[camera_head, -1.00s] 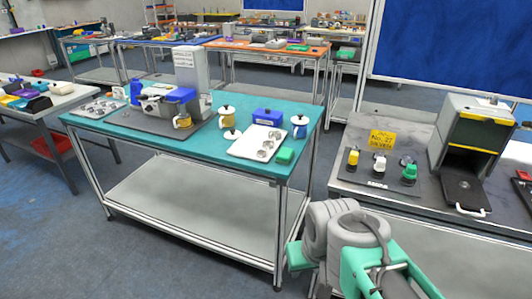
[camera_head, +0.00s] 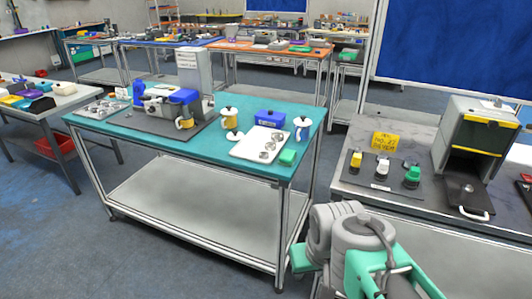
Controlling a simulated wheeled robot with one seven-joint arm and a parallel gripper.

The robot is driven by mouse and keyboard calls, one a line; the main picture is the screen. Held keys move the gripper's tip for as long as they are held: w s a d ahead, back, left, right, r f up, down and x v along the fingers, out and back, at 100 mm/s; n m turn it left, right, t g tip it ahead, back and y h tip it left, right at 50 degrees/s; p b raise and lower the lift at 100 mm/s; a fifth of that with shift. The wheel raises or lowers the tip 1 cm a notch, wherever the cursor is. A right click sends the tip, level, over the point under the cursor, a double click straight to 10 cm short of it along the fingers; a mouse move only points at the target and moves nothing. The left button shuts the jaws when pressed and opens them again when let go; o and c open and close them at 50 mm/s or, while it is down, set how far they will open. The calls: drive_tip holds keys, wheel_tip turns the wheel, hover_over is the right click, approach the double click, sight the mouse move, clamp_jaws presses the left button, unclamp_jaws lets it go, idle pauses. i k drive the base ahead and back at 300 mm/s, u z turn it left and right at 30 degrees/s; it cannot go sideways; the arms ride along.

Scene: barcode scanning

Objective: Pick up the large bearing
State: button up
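Several metallic ring-shaped parts that look like bearings (camera_head: 268,147) sit on a white tray (camera_head: 245,150) at the right side of the teal table (camera_head: 190,150). They are small here, so I cannot tell which one is the large bearing. More round metal parts lie on another tray (camera_head: 103,108) at the table's left end. My arm shows at the lower right, in front of the tables and well apart from the bearings. My gripper cannot be made out in this view.
Yellow-and-white pots (camera_head: 229,118), a blue box (camera_head: 270,118) and a green block (camera_head: 287,158) stand around the white tray. A machine (camera_head: 165,102) stands left of centre. A grey workbench (camera_head: 360,190) stands at right. Blue floor (camera_head: 60,240) is clear at front left.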

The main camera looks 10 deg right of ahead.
sight(277, 137)
drive_tip(key=u, duration=0.35)
drive_tip(key=i, duration=0.4)
drive_tip(key=u, duration=0.9)
drive_tip(key=i, duration=0.75)
drive_tip(key=u, duration=0.15)
